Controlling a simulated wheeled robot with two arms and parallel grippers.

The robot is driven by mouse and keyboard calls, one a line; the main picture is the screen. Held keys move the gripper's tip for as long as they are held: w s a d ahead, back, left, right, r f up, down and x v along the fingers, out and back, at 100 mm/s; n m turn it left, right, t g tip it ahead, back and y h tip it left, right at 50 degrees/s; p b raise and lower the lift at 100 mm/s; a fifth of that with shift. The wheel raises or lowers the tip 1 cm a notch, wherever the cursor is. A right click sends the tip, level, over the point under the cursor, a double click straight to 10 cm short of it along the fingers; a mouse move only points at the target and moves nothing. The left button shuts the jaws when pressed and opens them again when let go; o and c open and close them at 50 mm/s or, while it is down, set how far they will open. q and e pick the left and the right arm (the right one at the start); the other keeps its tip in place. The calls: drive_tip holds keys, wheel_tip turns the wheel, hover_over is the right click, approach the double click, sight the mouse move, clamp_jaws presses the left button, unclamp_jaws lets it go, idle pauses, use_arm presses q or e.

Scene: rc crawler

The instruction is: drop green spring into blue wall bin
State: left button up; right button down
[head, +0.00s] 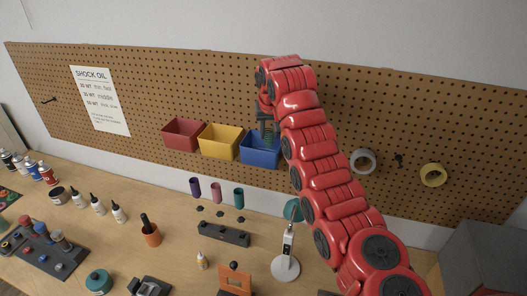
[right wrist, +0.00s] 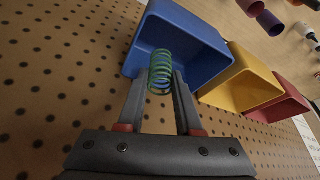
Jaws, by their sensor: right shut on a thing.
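The blue wall bin (head: 261,152) hangs on the pegboard at the right end of a row of three bins. It fills the upper middle of the right wrist view (right wrist: 205,50). My right gripper (head: 266,121) is above the blue bin, with its fingers pointing down toward it. In the right wrist view it is shut on the green spring (right wrist: 160,72), a coil between the two fingertips, seen against the bin's opening. I cannot tell whether the spring's lower end is below the rim. My left gripper is not in view.
A yellow bin (head: 220,142) and a red bin (head: 183,135) hang left of the blue one. Tape rolls (head: 363,161) hang to the right of my arm. Below, the workbench (head: 185,255) holds bottles, coloured cylinders and a lamp (head: 286,265).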

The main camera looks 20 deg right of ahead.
drive_tip(key=c, duration=0.8)
unclamp_jaws()
drive_tip(key=shift+s, duration=0.1)
drive_tip(key=o, duration=0.3)
drive_tip(key=shift+r+b, duration=0.25)
drive_tip(key=shift+b, duration=0.1)
drive_tip(key=b+v, duration=0.2)
drive_tip(key=v, duration=0.3)
drive_tip(key=shift+s+r, duration=0.1)
drive_tip(key=shift+r, duration=0.25)
drive_tip(key=shift+s+a+r, duration=0.1)
drive_tip(key=shift+s+r, duration=0.2)
drive_tip(key=shift+r, duration=0.3)
drive_tip(key=shift+f, duration=0.1)
